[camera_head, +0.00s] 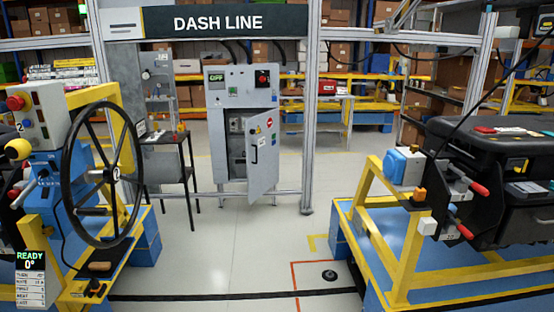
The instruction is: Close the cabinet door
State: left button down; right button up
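The grey electrical cabinet (215,140) stands upright beyond the floor gap, under the "DASH LINE" sign. Its door (263,156) is hinged on the right and stands partly open, swung out toward me. The door carries a dark handle (254,150), a red round sign and a yellow warning label. Through the opening at the door's left, some inner parts (237,130) show. Neither of my grippers is in view.
A steering-wheel station (117,173) stands at left, and a yellow frame (375,235) with a black dashboard module (490,150) at right. A small dark table (165,145) is left of the cabinet. Metal posts (309,110) flank it. Clear floor (225,245) lies between the stations.

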aim_at(262, 147)
jog(key=i+l, duration=0.1)
jog(key=i, duration=3.7)
jog(key=l+z, duration=0.05)
jog(key=l, duration=0.1)
